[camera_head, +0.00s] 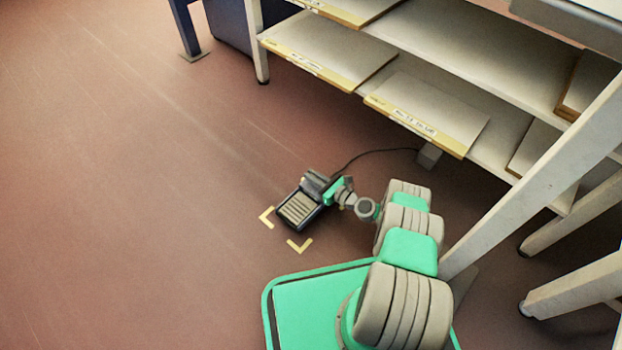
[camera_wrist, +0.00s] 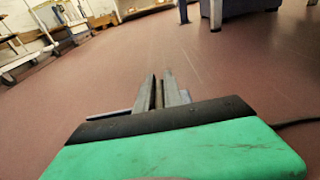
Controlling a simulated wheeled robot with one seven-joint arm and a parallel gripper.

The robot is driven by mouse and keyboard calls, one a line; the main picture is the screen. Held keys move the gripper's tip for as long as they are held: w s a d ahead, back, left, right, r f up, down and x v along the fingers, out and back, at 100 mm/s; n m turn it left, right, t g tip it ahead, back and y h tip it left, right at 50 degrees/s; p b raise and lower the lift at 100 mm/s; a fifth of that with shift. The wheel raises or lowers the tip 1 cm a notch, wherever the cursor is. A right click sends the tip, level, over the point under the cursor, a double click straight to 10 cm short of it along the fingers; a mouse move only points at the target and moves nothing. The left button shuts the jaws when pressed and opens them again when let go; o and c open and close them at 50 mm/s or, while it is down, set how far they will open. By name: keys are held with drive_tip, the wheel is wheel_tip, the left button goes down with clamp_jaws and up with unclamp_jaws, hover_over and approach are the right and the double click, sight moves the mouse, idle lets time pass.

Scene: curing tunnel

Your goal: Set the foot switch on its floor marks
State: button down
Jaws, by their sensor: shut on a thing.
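The foot switch (camera_head: 298,208), a dark unit with a ribbed pale pedal, is at the floor by the end of my arm. Yellow corner floor marks show at its left (camera_head: 267,217) and in front of it (camera_head: 300,246). The switch sits a little up and right of these two corners, turned roughly in line with them. A bit of yellow shows beside my wrist; the far marks are mostly hidden. My gripper (camera_wrist: 161,92) is shut on the switch's rear part, with a thin piece between its fingers. I cannot tell whether the switch touches the floor.
The floor to the left is clear.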

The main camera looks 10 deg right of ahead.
drive_tip(key=shift+w+f, duration=0.25)
drive_tip(key=f+b, duration=0.3)
drive_tip(key=shift+w+d+f, duration=0.1)
drive_tip(key=shift+w+f, duration=0.15)
drive_tip(key=shift+r, duration=0.2)
drive_tip(key=shift+f, duration=0.15)
drive_tip(key=c, duration=1.5)
unclamp_jaws()
drive_tip(key=shift+s+f, duration=0.1)
drive_tip(key=shift+o, duration=0.2)
